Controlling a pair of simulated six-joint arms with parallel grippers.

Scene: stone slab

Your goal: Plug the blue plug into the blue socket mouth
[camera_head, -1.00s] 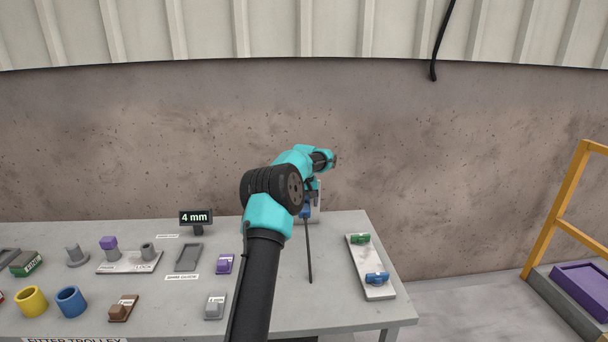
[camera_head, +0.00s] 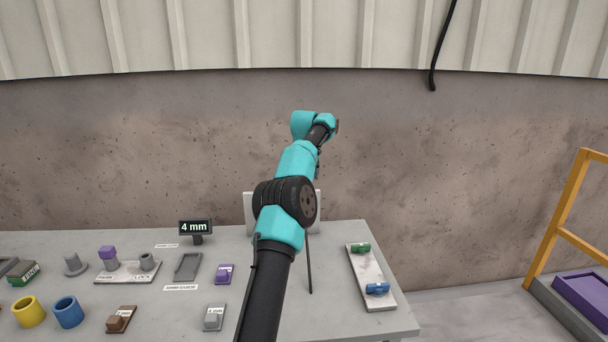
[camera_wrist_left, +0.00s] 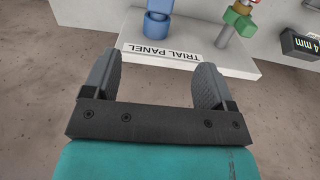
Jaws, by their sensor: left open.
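My left gripper (camera_wrist_left: 160,70) is open, and nothing is between its fingers in the left wrist view. In the head view my left arm reaches over the table and hides most of the gripper. Beyond the fingers stands the pale trial panel (camera_wrist_left: 180,60), its label upside down in the wrist view. A blue cylindrical part (camera_wrist_left: 155,25) with a blue piece above it is at the panel, apart from the fingers; I cannot tell plug from socket there. A black cable (camera_head: 309,265) runs down behind my arm. A blue connector part (camera_head: 377,288) sits on the white plate at right.
A green connector part (camera_head: 361,248) shares the white plate (camera_head: 372,268). A green part (camera_wrist_left: 238,22) also stands at the panel. A 4 mm display (camera_head: 195,227), a purple block (camera_head: 224,273), grey blocks and coloured rings lie left of my arm. A yellow rail (camera_head: 560,220) is at right.

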